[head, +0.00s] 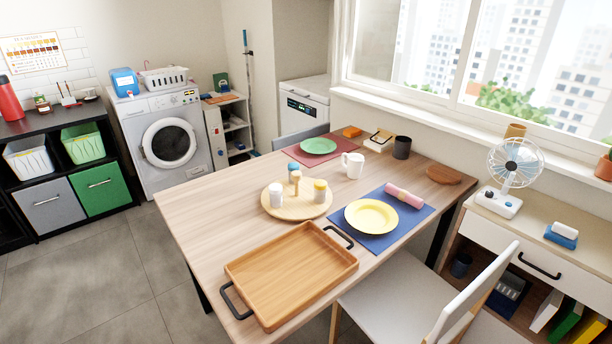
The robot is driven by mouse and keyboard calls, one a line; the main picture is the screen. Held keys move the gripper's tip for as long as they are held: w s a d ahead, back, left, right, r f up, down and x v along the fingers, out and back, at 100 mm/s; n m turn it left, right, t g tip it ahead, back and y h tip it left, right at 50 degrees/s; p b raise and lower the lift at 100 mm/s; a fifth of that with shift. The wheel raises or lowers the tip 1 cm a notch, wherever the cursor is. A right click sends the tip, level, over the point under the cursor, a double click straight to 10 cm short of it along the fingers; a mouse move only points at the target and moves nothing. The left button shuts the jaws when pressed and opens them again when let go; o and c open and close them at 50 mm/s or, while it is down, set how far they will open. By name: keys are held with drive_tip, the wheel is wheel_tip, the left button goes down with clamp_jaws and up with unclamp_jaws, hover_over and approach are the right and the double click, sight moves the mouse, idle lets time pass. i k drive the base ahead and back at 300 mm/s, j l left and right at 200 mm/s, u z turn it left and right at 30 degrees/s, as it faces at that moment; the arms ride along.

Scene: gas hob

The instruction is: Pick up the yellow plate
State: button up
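The yellow plate (371,216) lies flat on a blue placemat (376,243) on the right part of the wooden table (190,225). The plate looks empty and its whole rim shows. A rolled pink napkin (404,196) lies on the same placemat, just right of the plate. My gripper is not in view.
A round board (278,209) with several small jars stands left of the plate. A wooden tray (290,272) with black handles lies at the front. A white mug (353,165) and green plate (318,146) stand farther back. A white chair (420,300) stands at the near right edge.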

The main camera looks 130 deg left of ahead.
sight(367, 215)
drive_tip(key=u, duration=3.95)
